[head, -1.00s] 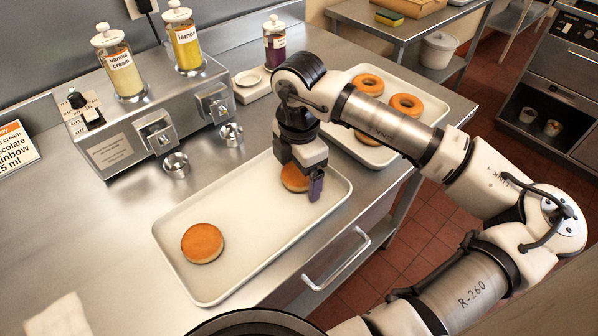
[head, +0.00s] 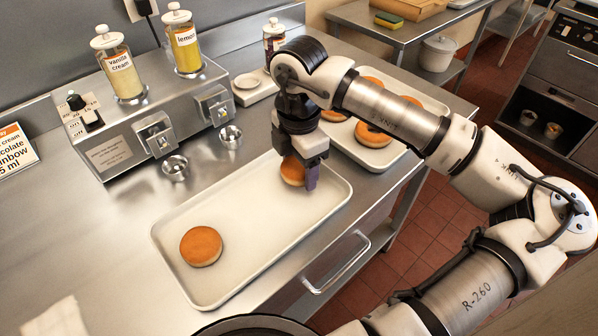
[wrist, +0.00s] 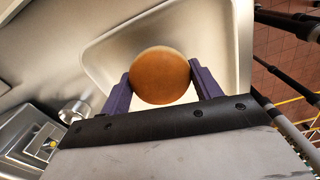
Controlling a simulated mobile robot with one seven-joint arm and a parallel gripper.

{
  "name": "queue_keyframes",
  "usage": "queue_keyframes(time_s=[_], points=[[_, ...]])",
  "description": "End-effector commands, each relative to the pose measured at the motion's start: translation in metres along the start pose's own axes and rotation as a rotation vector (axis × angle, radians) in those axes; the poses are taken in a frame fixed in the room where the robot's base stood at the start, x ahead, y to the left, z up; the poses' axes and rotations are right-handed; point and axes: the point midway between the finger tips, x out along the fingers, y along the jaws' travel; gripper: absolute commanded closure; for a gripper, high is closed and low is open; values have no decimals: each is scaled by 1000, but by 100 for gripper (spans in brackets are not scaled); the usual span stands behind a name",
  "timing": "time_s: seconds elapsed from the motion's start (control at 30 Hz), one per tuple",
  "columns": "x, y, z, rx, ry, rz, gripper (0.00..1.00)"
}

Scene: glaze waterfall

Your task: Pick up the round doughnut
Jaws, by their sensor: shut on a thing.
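The round doughnut (head: 292,171), golden brown with no hole, is between the purple fingers of my gripper (head: 301,176) above the far end of the near white tray (head: 240,267). In the wrist view the doughnut (wrist: 160,75) sits between both fingers (wrist: 160,88), touched on its left and right sides. My gripper is shut on it and partly hides it in the head view. A second round doughnut (head: 201,246) lies flat at the near end of the same tray.
A dispenser (head: 130,137) with vanilla and lemon jars and small metal cups (head: 231,137) stands left of the near tray. The tray's middle is clear.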

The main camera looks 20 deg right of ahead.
Motion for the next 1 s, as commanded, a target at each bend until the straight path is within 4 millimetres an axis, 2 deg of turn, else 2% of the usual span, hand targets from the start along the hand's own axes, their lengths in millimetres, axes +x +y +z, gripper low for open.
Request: queue_keyframes(time_s=[0.17, 0.4, 0.6, 0.8, 1.0], points=[[-42, 1, 1, 1, -6, 3, 60], [-113, 0, 0, 2, -4, 3, 60], [-154, 1, 0, 0, -2, 3, 60], [-172, 0, 0, -1, 0, 1, 60], [-175, 0, -1, -2, 1, 1, 60]])
